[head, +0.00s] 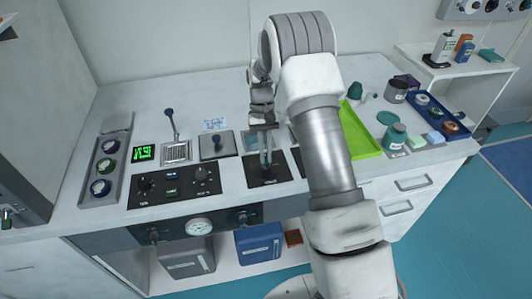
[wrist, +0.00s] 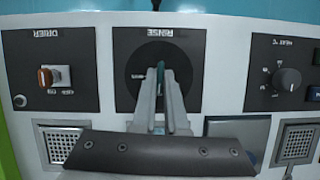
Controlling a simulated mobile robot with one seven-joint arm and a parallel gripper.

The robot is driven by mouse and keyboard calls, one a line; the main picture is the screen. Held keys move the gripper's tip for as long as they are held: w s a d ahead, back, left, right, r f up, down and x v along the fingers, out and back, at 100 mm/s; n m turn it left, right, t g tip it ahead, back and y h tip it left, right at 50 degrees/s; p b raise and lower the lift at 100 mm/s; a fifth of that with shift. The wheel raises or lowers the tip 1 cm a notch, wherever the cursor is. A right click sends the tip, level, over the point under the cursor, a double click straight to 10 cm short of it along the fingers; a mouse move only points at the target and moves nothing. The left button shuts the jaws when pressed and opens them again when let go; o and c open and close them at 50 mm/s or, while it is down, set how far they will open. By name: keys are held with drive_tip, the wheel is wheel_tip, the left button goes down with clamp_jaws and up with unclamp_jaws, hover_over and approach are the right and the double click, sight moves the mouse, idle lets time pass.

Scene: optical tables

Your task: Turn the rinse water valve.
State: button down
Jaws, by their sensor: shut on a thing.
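The rinse water valve sits on a black panel (head: 283,172) on the counter; the panel also shows in the wrist view (wrist: 125,50), its word RINSE upside down. The valve's teal handle (wrist: 160,66) shows between my fingertips and points away from the gripper base in the wrist view. My gripper (head: 266,165) comes down over the panel from behind. In the wrist view my gripper (wrist: 161,85) is shut on the handle, one finger on each side. The fingers hide most of the handle, and the valve's base is partly covered.
The drier panel (wrist: 60,75) with an orange-tipped switch lies beside the valve, and the heat knob (wrist: 288,79) on the other side. A lever (head: 170,125) stands up on the counter. A green tray (head: 362,140) and bottles stand right of my arm.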

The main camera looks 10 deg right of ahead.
drive_tip(key=shift+n, duration=0.5)
drive_tip(key=c, duration=1)
unclamp_jaws()
drive_tip(key=shift+o, duration=0.2)
drive_tip(key=p+v, duration=0.1)
drive_tip(key=v, duration=1.6)
drive_tip(key=shift+a+r, duration=0.25)
drive_tip(key=shift+a, duration=0.1)
